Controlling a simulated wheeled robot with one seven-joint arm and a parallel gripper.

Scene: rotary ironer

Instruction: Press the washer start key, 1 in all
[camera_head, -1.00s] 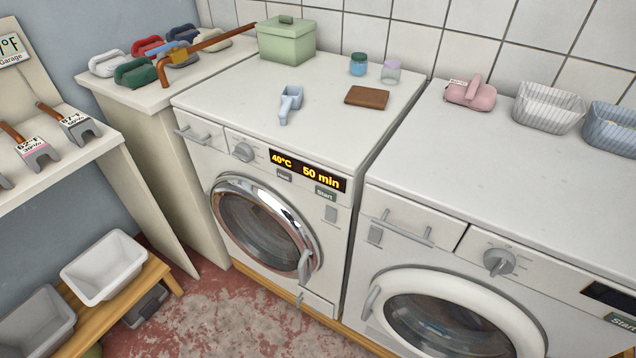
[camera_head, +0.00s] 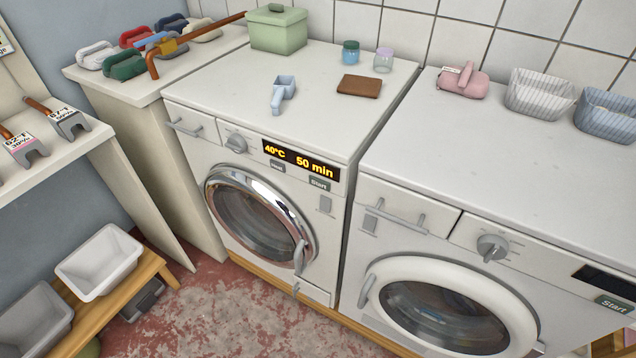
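Two white front-loading machines stand side by side. The left machine (camera_head: 180,147) has a chrome-ringed round door and a lit display (camera_head: 301,160) reading "40°C 50 min". Its grey key marked "Start" (camera_head: 319,184) is just below the display, with a smaller key (camera_head: 277,166) to its left. The right machine (camera_head: 455,245) has a dark display (camera_head: 603,281) and its own "Start" key (camera_head: 613,305) near the right edge. No label in view tells which one is the washer. Both doors look shut. My gripper is not in view.
On the left machine's top are a green box (camera_head: 278,32), a blue scoop (camera_head: 283,94), a brown wallet-like item (camera_head: 359,86) and two jars. A white bin (camera_head: 98,262) rests on a low bench. The floor before the left machine is clear.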

